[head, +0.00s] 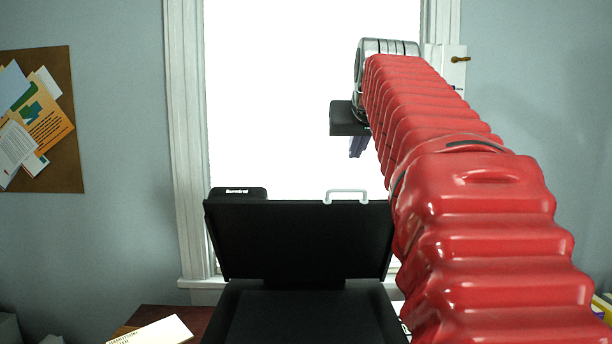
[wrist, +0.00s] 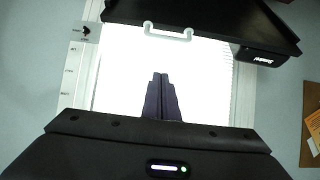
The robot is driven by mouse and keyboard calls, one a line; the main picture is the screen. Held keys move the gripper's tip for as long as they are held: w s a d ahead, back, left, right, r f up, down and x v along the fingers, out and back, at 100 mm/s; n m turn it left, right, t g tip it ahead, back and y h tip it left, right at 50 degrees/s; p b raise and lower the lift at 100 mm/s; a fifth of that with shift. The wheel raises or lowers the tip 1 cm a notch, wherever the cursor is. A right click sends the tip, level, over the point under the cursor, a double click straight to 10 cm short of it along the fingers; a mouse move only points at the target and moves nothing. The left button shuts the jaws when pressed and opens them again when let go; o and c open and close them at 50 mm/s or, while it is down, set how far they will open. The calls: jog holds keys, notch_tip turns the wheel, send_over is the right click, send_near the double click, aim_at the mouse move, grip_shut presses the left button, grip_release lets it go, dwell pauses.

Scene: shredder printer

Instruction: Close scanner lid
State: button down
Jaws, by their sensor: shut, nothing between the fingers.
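The scanner lid (head: 300,240) is a black panel standing open, tilted up from the dark scanner body (head: 300,315) in the head view. A pale handle (head: 346,195) sits on its top edge. The lid also shows along the top of the wrist view (wrist: 200,14), with its handle (wrist: 168,33) hanging into the bright area. My gripper (head: 356,150) is above the lid's top edge, near the handle and apart from it in the picture. In the wrist view my gripper (wrist: 160,76) has its fingers together, with nothing between them. My arm hides the lid's right side.
A bright window (head: 290,90) with a white frame is behind the scanner. A paper sheet (head: 155,331) lies on a brown surface (head: 140,314) at lower left. A cork board (head: 65,170) with papers hangs on the left wall. The space left of my gripper above the lid looks clear.

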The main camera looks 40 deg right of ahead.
jog(key=x, duration=1)
jog(key=shift+s+a+f, duration=0.4)
jog(key=shift+s+f, duration=0.2)
jog(key=shift+s, duration=0.05)
jog(key=shift+s+a+f, duration=0.45)
jog(key=shift+s+f, duration=0.15)
jog(key=shift+f, duration=0.05)
jog(key=shift+s+a+f, duration=0.1)
jog(key=shift+s+a, duration=0.05)
